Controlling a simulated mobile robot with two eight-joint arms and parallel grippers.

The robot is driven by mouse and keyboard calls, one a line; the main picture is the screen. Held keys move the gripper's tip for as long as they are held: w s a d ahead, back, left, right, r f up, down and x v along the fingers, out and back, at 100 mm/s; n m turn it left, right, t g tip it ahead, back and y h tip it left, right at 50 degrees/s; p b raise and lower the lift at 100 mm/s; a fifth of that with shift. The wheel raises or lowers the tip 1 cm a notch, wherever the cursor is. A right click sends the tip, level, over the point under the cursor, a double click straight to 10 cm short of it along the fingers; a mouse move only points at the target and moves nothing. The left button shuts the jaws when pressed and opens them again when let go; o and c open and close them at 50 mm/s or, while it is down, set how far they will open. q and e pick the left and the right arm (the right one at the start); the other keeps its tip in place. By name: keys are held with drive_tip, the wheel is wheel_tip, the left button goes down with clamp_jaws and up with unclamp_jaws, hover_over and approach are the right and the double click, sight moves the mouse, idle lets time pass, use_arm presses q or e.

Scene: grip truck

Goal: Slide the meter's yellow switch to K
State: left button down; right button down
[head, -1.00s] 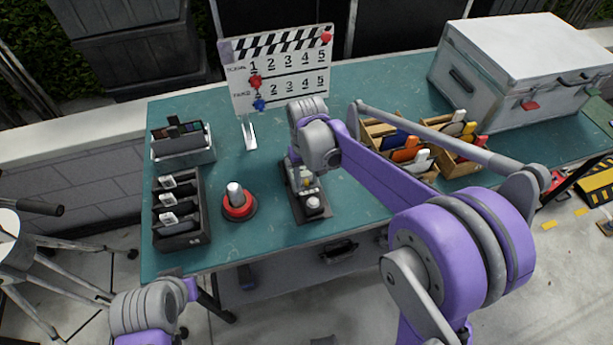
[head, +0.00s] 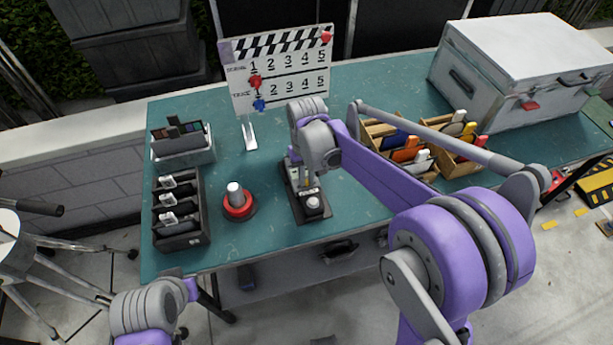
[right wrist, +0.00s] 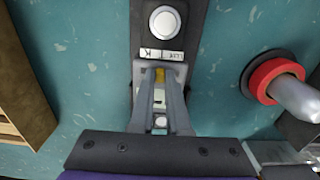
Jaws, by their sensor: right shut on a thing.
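The meter (head: 312,207) is a dark, narrow box with a round white dome, lying on the teal table. It also shows in the right wrist view (right wrist: 194,18), where its label plate (right wrist: 161,55) reads K on the left and LUX on the right, upside down. The yellow switch (right wrist: 159,75) sits just below the plate there, between my right fingertips. My right gripper (head: 307,183) is over the meter and shut on the switch; its fingers show in the right wrist view (right wrist: 160,74). Part of my left arm shows at the lower left; its gripper does not.
A red-based knob with a white top (head: 236,202) stands left of the meter. A black rack (head: 182,233) is farther left, and a clapperboard (head: 281,70) stands behind. Wooden boxes (head: 378,128) and a white case (head: 510,60) are to the right.

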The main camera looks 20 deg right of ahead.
idle(0.8)
drive_tip(key=shift+d, duration=1.1)
drive_tip(key=c, duration=0.9)
unclamp_jaws()
wheel_tip(320, 180, up, 11)
drive_tip(key=shift+f, duration=0.1)
